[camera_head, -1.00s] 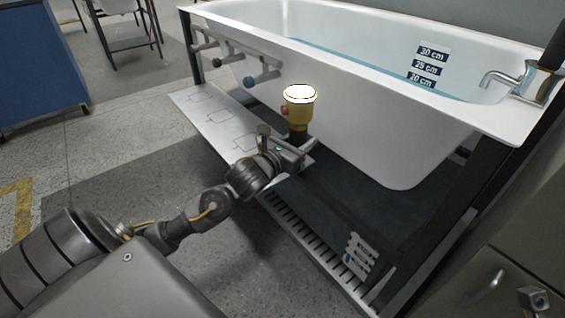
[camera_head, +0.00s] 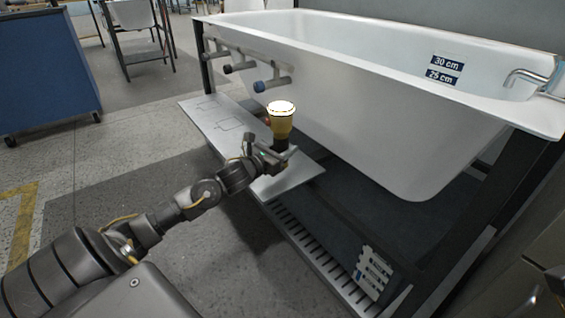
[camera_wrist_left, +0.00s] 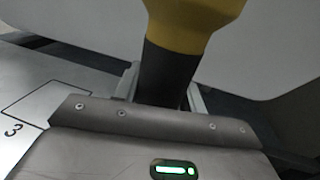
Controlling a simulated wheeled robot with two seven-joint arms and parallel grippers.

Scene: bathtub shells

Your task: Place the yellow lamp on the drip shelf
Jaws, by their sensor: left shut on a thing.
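The yellow lamp (camera_head: 281,121) has a white glowing top and a dark lower handle. It is upright in the head view, in front of the tub's side. My left gripper (camera_head: 276,154) is shut on its dark handle. In the left wrist view the lamp's yellow body (camera_wrist_left: 190,22) rises above the fingers of my left gripper (camera_wrist_left: 163,98). The drip shelf (camera_head: 222,118) is a light metal plate with outlined areas beside the tub. The lamp appears over the shelf's near part; I cannot tell the height between them. My right gripper is not in view.
The white bathtub (camera_head: 390,125) stands behind the shelf on a dark frame. Several valve handles (camera_head: 262,86) stick out above the shelf's far part. A slotted grate (camera_head: 310,250) lies low at the front. A blue cabinet (camera_head: 45,65) stands at the left.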

